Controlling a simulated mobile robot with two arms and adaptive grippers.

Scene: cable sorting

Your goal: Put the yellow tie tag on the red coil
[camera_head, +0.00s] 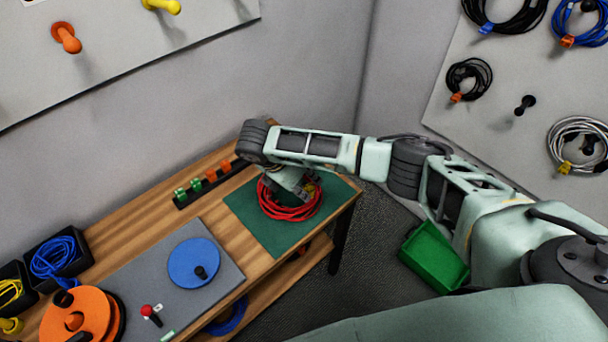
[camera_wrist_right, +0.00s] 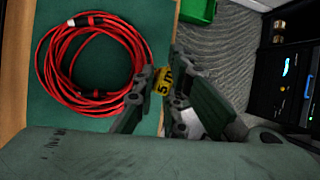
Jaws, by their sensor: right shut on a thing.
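The red coil (camera_head: 290,207) lies on the green mat (camera_head: 263,234) at the right end of the wooden table. It also shows in the right wrist view (camera_wrist_right: 92,100), lying flat with its plug ends visible. My right gripper (camera_head: 307,190) is over the right side of the coil. In the right wrist view my right gripper (camera_wrist_right: 160,95) is shut on the yellow tie tag (camera_wrist_right: 164,80), which bears dark marks. The tag is at the coil's right edge; I cannot tell whether it touches the cable. My left gripper is not in view.
A rack (camera_head: 211,180) with green and orange tags stands behind the mat's left. A green bin (camera_head: 434,256) is on the floor. Cables hang on the right wall panel.

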